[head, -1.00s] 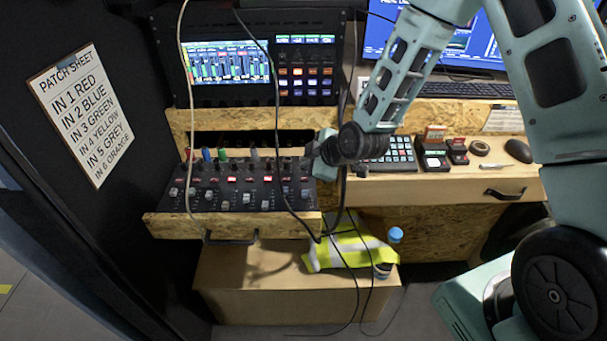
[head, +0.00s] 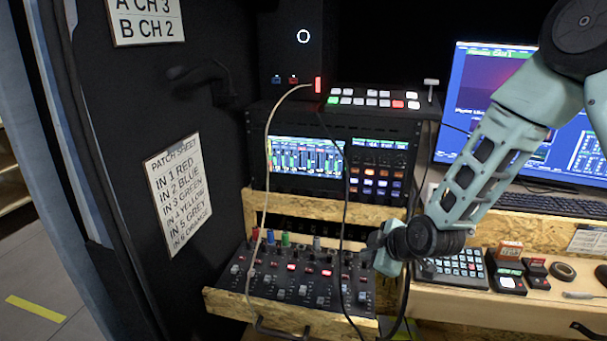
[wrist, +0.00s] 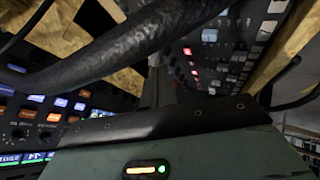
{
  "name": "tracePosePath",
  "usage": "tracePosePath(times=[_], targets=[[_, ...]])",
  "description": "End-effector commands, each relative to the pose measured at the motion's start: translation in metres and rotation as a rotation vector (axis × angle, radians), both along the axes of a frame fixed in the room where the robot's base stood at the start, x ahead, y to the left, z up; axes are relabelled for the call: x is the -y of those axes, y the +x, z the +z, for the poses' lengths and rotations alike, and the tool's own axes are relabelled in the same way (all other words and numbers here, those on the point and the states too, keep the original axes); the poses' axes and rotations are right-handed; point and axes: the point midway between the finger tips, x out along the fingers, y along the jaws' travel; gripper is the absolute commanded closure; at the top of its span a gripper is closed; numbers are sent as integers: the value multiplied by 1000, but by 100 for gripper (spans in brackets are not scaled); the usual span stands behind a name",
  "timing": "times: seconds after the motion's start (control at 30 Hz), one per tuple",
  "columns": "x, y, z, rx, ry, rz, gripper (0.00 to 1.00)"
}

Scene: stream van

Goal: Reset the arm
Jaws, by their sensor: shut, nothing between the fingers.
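My arm reaches down from the upper right in the head view, bent at the elbow. My gripper (head: 373,248) is at the right end of the audio mixer (head: 290,283), close by its last plugs. It is shut and empty. I cannot tell whether it touches the mixer or the cables. In the wrist view my gripper (wrist: 158,82) points along the mixer's lit buttons (wrist: 192,70), and a thick black cable (wrist: 120,45) crosses close in front of the camera.
The mixer sits on a pulled-out chipboard drawer (head: 225,303). A black cable (head: 347,190) and a pale cable (head: 266,150) hang in front of the rack screen (head: 308,158). Right of my gripper are a keypad (head: 462,268), small boxes (head: 509,250) and a monitor (head: 470,85).

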Motion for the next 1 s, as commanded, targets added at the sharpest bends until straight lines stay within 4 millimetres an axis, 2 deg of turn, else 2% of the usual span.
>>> tracePosePath(times=[0.07,0.17,0.3,0.4,0.5,0.6,0.7,0.8,1.0], targets=[[-19,-18,16,-62,18,5,100],[-46,-56,39,-194,40,-17,100],[-71,-127,72,-397,39,-95,100],[-79,-181,94,-526,16,-178,100],[-77,-232,112,-628,-19,-271,100],[-70,-272,126,-698,-53,-356,100],[-63,-298,134,-742,-79,-419,100],[-59,-312,138,-763,-95,-455,100],[-57,-315,139,-770,-98,-467,100]])
